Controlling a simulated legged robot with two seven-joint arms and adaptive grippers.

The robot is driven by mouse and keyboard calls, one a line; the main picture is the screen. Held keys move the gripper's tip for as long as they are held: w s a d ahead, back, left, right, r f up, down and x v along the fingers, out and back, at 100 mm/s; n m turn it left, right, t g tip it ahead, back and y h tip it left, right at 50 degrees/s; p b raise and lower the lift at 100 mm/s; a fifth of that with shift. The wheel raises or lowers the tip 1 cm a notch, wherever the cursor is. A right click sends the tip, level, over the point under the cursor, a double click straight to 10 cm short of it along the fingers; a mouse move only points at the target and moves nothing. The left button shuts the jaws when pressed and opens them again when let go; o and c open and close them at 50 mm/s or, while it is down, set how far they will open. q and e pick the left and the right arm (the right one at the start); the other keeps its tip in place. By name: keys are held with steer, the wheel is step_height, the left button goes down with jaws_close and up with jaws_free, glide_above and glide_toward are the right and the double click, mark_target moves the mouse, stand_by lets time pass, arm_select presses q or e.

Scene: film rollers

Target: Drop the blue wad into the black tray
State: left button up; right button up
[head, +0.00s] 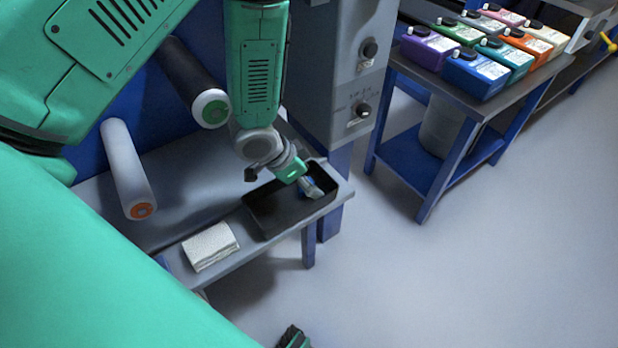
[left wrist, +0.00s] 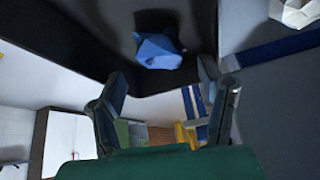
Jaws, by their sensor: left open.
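The black tray (head: 268,222) sits on the grey bench, and its dark wall also shows in the left wrist view (left wrist: 70,45). My left gripper (head: 311,189) points down at the tray's right end. In the left wrist view its fingers (left wrist: 163,82) are spread apart with nothing between them. The crumpled blue wad (left wrist: 160,50) shows just past the fingertips against the tray's dark inside. I cannot tell if it touches the floor. A bit of blue shows by the fingers in the head view. A dark piece (head: 293,338) at the bottom edge may be my right gripper.
A white stack (head: 210,246) lies left of the tray on the bench. A white crumpled piece (left wrist: 295,12) shows in the left wrist view. Two rollers (head: 128,170) jut out behind. A grey cabinet (head: 335,75) stands behind the tray. Open floor lies right.

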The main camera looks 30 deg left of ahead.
arm_select(q)
steer(key=shift+r, duration=0.45)
steer(key=p+v, duration=0.3)
steer(key=v, duration=0.9)
steer(key=shift+p, duration=0.35)
arm_select(e)
step_height(320, 180, up, 4)
steer(key=shift+f, duration=0.1)
arm_select(q)
steer(key=shift+s, duration=0.2)
